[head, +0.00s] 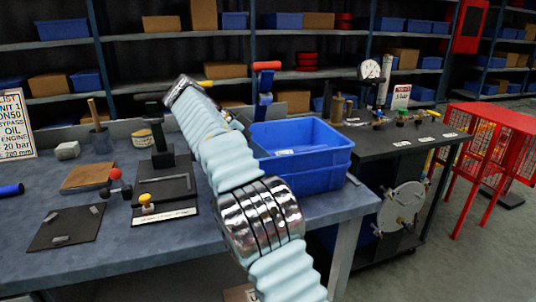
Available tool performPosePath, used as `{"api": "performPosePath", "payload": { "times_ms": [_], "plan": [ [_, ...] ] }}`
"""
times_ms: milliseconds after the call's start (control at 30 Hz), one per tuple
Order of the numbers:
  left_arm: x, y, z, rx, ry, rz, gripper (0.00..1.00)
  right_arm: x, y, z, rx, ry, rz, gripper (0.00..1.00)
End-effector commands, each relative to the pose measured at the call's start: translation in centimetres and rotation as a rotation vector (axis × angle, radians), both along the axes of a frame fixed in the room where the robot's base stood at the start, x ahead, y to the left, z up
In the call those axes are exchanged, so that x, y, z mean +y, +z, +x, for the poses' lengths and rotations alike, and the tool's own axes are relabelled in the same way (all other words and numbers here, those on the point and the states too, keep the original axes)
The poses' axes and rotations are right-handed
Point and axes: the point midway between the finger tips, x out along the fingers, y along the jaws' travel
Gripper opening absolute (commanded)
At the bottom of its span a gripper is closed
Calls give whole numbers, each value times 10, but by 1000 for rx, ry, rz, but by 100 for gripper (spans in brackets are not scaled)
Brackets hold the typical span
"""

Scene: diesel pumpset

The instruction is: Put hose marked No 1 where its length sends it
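I cannot make out a hose marked No 1 in the head view. A blue rod-like piece with a dark end (10,189) lies at the left edge of the bench, cut off by the frame; I cannot tell what it is. A pale blue ribbed arm of mine with chrome bands rises from the bottom middle and leans up to the left. It seems to be my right arm. Its dark and metal end (183,92) is above the bench, and its fingers cannot be made out. My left gripper is not in view.
A blue bin (320,177) stands on the blue-grey bench, right of my arm. A white sign (15,125) stands at left. Dark plates with small fittings (66,228) lie on the bench. A gauge (370,71) stands on the right-hand bench, near a red mesh cage (490,150).

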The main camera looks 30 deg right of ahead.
Motion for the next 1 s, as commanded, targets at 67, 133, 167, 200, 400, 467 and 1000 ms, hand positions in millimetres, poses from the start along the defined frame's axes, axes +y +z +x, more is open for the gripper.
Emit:
{"api": "performPosePath", "payload": {
  "times_ms": [67, 133, 167, 200, 400, 467, 1000],
  "plan": [
    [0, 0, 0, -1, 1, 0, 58, 0, 0, 0, -1, 1, 0, 0],
    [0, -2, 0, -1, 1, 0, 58, 0, -1, 0, -1, 1, 0, 0],
    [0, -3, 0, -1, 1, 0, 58, 0, -2, 0, -1, 1, 0, 0],
    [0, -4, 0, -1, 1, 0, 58, 0, -4, 0, -1, 1, 0, 0],
    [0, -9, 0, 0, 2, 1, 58, 0, -10, 0, -1, 1, 0, 0],
    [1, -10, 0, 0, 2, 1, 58, 0, -12, 0, -1, 1, 0, 0],
    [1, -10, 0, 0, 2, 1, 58, 0, -13, 0, 3, 3, 1, 57]
  ]
}}
